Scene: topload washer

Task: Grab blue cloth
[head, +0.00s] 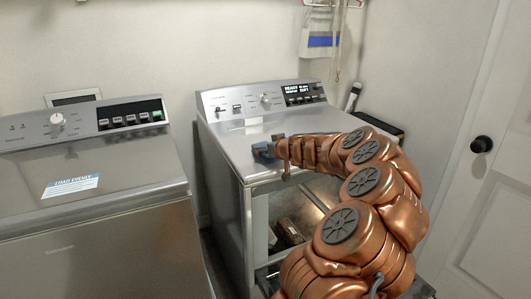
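A small blue patch, seemingly the blue cloth (261,150), shows at the front of the right machine's grey top (236,152). My copper arm reaches in from the lower right, and my gripper (270,147) is at the blue patch, overlapping it in the head view. The fingers are small and dark here. I cannot tell whether they are open or closed on the cloth, or whether the cloth touches the top.
A topload washer (92,235) with a label on its lid stands at the left, a narrow gap between the machines. The right machine's front (250,225) is open below. A white item with a blue band (322,40) hangs on the wall. A white door (500,200) is at right.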

